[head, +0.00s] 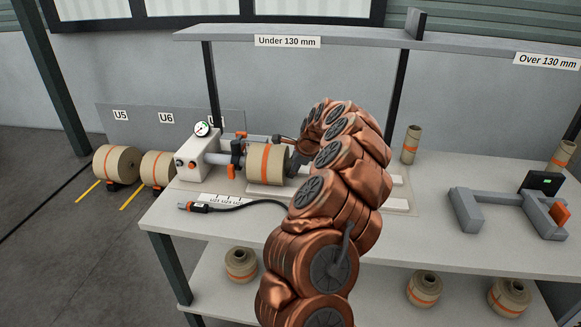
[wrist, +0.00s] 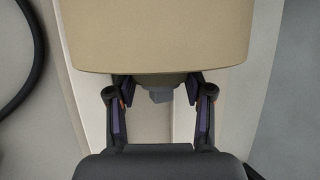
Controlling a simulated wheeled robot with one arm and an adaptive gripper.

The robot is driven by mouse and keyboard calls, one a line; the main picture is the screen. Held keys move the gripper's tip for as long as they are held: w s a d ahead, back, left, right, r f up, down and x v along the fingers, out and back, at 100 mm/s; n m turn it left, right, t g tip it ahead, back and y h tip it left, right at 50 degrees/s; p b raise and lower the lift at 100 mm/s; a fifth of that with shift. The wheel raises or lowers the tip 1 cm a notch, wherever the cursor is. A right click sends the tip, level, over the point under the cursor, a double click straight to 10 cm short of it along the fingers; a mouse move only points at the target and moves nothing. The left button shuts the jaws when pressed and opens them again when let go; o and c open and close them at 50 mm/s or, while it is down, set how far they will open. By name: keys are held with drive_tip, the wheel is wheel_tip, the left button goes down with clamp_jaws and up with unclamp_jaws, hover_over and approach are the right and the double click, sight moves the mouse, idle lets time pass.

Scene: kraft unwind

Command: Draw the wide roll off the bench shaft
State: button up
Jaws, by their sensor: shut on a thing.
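The wide roll (head: 268,163) is tan kraft with an orange band and lies on its side on the bench shaft (head: 216,158). The shaft comes out of a white unit with a round gauge. My gripper (head: 292,166) is at the roll's right end, partly hidden by my arm. In the wrist view the roll (wrist: 160,35) fills the top. My gripper's fingers (wrist: 159,88) stand either side of its narrower core end (wrist: 160,78), shut on it. A small grey block, perhaps the shaft's tip, shows between them.
A grey cradle (head: 510,208) stands at the right. Small rolls (head: 411,145) stand on the bench and lower shelf. Two rolls (head: 117,165) rest left of the bench. A shelf (head: 350,34) runs overhead.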

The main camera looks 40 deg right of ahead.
drive_tip(key=shift+s+d, duration=0.6)
drive_tip(key=shift+s, duration=0.2)
drive_tip(key=shift+s+d+b, duration=0.35)
drive_tip(key=shift+s+d, duration=0.05)
drive_tip(key=shift+s, duration=0.2)
drive_tip(key=shift+s+d, duration=0.4)
drive_tip(key=shift+s, duration=0.15)
drive_tip(key=shift+s+d+b, duration=0.35)
drive_tip(key=shift+s, duration=0.25)
drive_tip(key=shift+s+d, duration=0.4)
drive_tip(key=shift+s, duration=0.15)
drive_tip(key=shift+s+d, duration=0.2)
drive_tip(key=shift+s, duration=0.05)
drive_tip(key=o, duration=1.5)
